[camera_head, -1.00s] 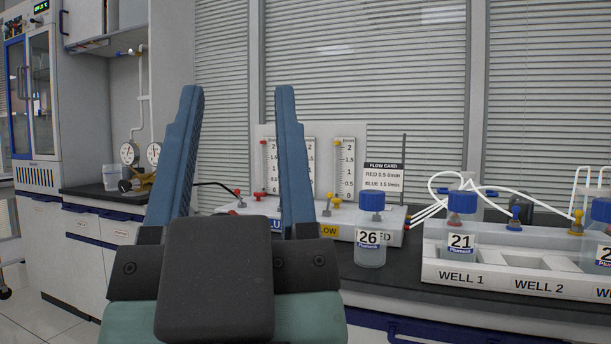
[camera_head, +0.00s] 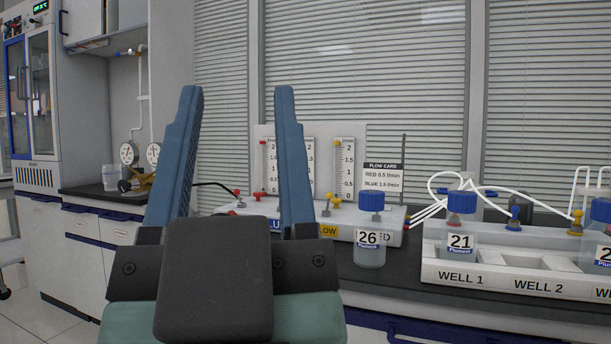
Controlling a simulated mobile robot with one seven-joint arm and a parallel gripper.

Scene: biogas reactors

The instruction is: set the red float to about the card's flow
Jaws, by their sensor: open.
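My gripper (camera_head: 237,92) is open and empty, its two blue fingers pointing up in front of the flow panel. The flow card (camera_head: 383,178) reads red 0.5 l/min and blue 1.5 l/min. Left of it stand upright scales marked up to 2. The left scale (camera_head: 270,165) has a red piece (camera_head: 263,142) near its top; the right scale (camera_head: 346,168) has a yellow piece (camera_head: 337,143) near its top. My right finger partly hides the middle scale (camera_head: 310,160). I cannot tell which piece is the red float. A red knob (camera_head: 259,195) and yellow knob (camera_head: 335,203) sit below.
At right, a white rack (camera_head: 480,283) labelled Well 1 and Well 2 holds bottle 21 (camera_head: 461,240). White tubes (camera_head: 440,190) run between panel and rack.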

